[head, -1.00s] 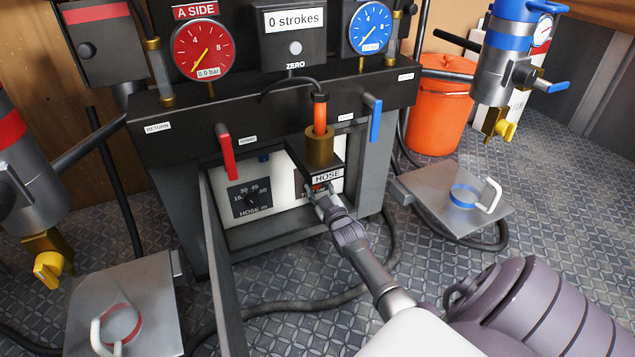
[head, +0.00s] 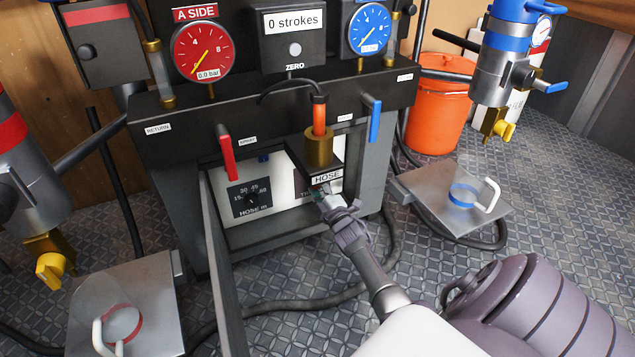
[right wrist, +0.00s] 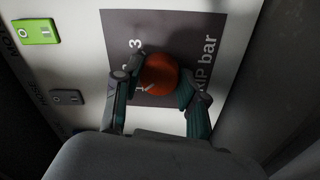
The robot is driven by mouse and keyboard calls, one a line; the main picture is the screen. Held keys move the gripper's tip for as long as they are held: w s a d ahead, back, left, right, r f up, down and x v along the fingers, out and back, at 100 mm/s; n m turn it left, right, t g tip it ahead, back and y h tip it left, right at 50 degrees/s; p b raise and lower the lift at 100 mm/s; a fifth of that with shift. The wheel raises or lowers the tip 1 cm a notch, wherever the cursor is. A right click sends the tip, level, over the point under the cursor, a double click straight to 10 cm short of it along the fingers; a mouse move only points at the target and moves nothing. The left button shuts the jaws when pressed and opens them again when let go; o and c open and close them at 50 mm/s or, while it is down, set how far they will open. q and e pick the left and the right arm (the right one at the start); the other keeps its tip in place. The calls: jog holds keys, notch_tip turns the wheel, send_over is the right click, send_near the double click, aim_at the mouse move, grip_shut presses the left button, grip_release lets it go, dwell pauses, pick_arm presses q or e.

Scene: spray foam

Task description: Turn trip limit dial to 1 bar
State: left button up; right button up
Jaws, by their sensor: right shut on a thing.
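The trip limit dial is an orange-red round knob (right wrist: 158,72) on a dark plate (right wrist: 118,28) marked "3" and "bar" in the right wrist view. My right gripper (right wrist: 160,79) is shut on the knob, with one finger on each side. A short pale mark shows at the knob's lower left; which number it points to cannot be told, as fingers and knob cover part of the scale. In the head view my right gripper (head: 327,198) reaches the white panel under the HOSE block, and the knob is hidden there. My left gripper is not in view.
A hose-length dial (head: 250,199) sits left on the same panel. The HOSE block (head: 322,165) overhangs my right gripper. A red lever (head: 225,152) and a blue lever (head: 375,118) hang nearby. A green switch (right wrist: 36,31) and a grey switch (right wrist: 67,97) are beside the dial plate.

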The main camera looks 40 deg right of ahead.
jog(key=shift+n, duration=0.5)
jog(key=o, duration=1.1)
jog(key=shift+o, duration=0.2)
jog(key=shift+o, duration=0.5)
notch_tip(320, 180, up, 10)
jog(key=shift+d+r, duration=0.15)
jog(key=shift+d, duration=0.1)
jog(key=shift+a+r, duration=0.1)
jog(key=shift+r, duration=0.2)
jog(key=shift+c, duration=0.5)
jog(key=shift+a+f, duration=0.15)
jog(key=shift+f, duration=0.2)
